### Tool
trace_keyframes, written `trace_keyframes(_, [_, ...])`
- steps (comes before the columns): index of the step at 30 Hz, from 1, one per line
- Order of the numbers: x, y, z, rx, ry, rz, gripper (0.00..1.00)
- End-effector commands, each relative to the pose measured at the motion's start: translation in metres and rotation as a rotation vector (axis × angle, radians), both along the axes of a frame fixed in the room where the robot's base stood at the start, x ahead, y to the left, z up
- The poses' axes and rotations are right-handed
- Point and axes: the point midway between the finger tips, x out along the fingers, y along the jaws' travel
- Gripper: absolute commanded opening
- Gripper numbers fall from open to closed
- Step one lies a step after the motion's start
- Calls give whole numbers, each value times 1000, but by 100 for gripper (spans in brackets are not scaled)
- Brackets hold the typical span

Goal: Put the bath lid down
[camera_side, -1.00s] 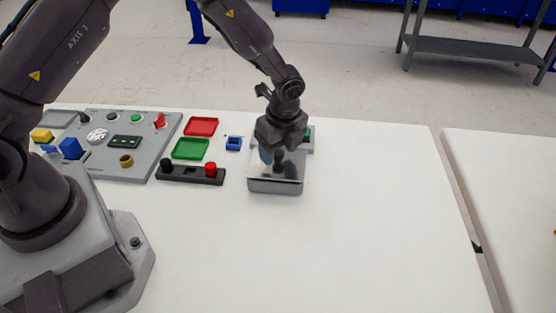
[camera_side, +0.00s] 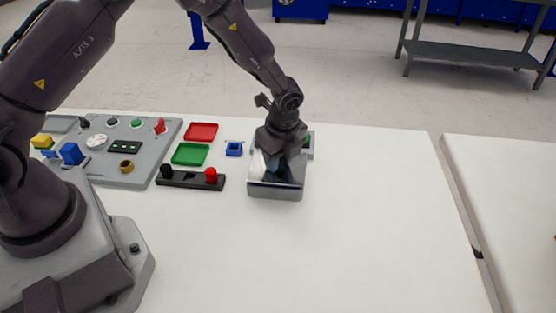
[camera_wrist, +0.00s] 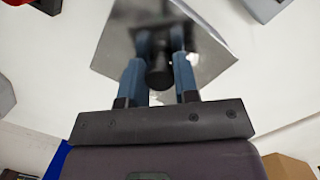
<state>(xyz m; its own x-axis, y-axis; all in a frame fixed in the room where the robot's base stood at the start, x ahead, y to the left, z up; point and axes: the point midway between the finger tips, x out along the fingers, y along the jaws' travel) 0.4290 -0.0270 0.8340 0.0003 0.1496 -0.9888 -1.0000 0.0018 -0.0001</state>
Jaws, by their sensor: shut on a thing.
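The bath (camera_side: 275,193) is a grey box on the white table, right of the small trays. Its lid (camera_wrist: 120,45) is a shiny, mirror-like plate with a black knob (camera_wrist: 158,77) in the middle. My gripper (camera_wrist: 158,68) has its two blue-grey fingers on either side of the knob and is shut on it. In the side view, my gripper (camera_side: 275,172) is over the bath and the lid lies at the top of the box. I cannot tell whether a small gap is left between them. My wrist and the lid hide the inside of the bath.
A black bar with a red knob (camera_side: 211,175), a green tray (camera_side: 190,154), a red tray (camera_side: 201,131) and a small blue holder (camera_side: 234,149) stand left of the bath. A grey panel (camera_side: 125,165) lies further left. The table right of the bath is clear.

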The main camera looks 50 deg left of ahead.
Motion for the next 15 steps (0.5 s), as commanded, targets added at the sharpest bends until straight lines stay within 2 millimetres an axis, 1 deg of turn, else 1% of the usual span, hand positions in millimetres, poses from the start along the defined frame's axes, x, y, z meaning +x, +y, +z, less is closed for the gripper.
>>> trace_keyframes(5, [1, 1, 19, 0, -4, 1, 0])
trace_keyframes(7, [0, 0, 33, -1, -5, 1, 0])
trace_keyframes(8, [-6, 1, 38, 0, -4, 0, 0])
trace_keyframes(15, [-52, 4, 92, 0, -6, -1, 0])
